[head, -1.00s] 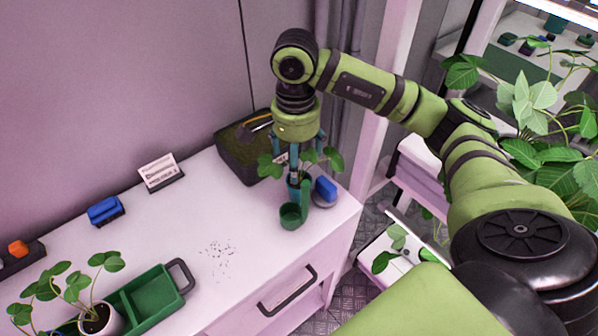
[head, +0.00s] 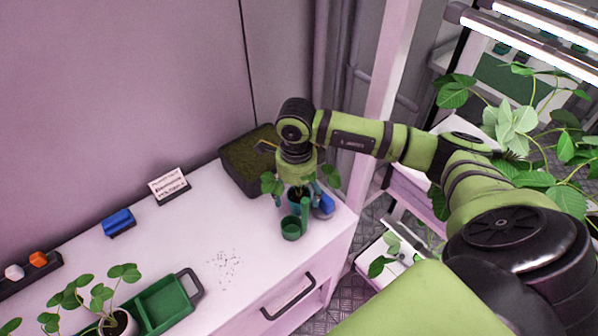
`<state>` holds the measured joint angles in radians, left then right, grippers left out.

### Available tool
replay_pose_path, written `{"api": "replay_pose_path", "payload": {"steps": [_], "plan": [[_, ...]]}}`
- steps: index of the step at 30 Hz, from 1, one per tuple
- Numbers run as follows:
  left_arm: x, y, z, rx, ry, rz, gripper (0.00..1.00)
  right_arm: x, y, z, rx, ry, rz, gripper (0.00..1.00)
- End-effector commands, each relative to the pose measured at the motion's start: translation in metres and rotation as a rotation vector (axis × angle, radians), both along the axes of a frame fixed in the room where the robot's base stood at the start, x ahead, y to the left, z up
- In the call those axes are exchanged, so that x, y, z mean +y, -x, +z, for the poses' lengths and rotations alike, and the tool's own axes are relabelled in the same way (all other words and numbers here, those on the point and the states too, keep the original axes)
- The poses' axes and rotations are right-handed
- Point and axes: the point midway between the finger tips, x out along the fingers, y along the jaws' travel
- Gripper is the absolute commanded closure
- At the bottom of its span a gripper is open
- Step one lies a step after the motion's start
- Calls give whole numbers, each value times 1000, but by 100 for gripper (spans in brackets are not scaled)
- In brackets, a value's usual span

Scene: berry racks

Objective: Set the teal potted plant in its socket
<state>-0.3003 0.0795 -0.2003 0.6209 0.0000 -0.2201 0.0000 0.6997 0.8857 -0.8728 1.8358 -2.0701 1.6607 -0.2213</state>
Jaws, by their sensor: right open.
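The teal potted plant (head: 295,197) stands upright near the right end of the white bench, with green leaves spreading to both sides. My right gripper (head: 297,190) comes down on it from above. Its fingers are open and straddle the pot's upper part, partly hidden by leaves and the wrist. A small green round cup (head: 291,229) sits directly in front of the pot, with a green upright piece beside it. Whether this cup is part of the socket, and whether the pot rests in a holder, I cannot tell. My left gripper is out of view.
A blue item (head: 325,205) stands close right of the pot. A dark soil-filled planter (head: 246,167) is behind left. A sign card (head: 169,184), a blue block (head: 118,221) and a green tray (head: 164,304) are further left. Leafy plants (head: 530,130) crowd the right.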

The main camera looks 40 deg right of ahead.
Motion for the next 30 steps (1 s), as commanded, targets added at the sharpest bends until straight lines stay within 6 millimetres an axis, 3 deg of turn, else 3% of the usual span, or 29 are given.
{"api": "replay_pose_path", "payload": {"steps": [6, 12, 13, 17, 20, 21, 30], "plan": [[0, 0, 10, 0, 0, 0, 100, 1, 0, -19, -1, -2, 1, 17], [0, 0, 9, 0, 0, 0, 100, 0, -1, -21, -2, -1, 2, 17], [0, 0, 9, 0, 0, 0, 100, 0, -1, -21, -2, -1, 2, 25], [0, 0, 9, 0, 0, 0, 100, 0, -1, -20, -2, -1, 2, 77], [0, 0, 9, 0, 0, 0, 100, 0, 0, -20, -1, 0, 2, 81], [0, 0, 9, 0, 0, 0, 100, 0, -1, -20, -2, -1, 2, 86], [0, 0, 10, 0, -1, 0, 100, -1, -1, -18, -1, 0, 1, 87]]}}
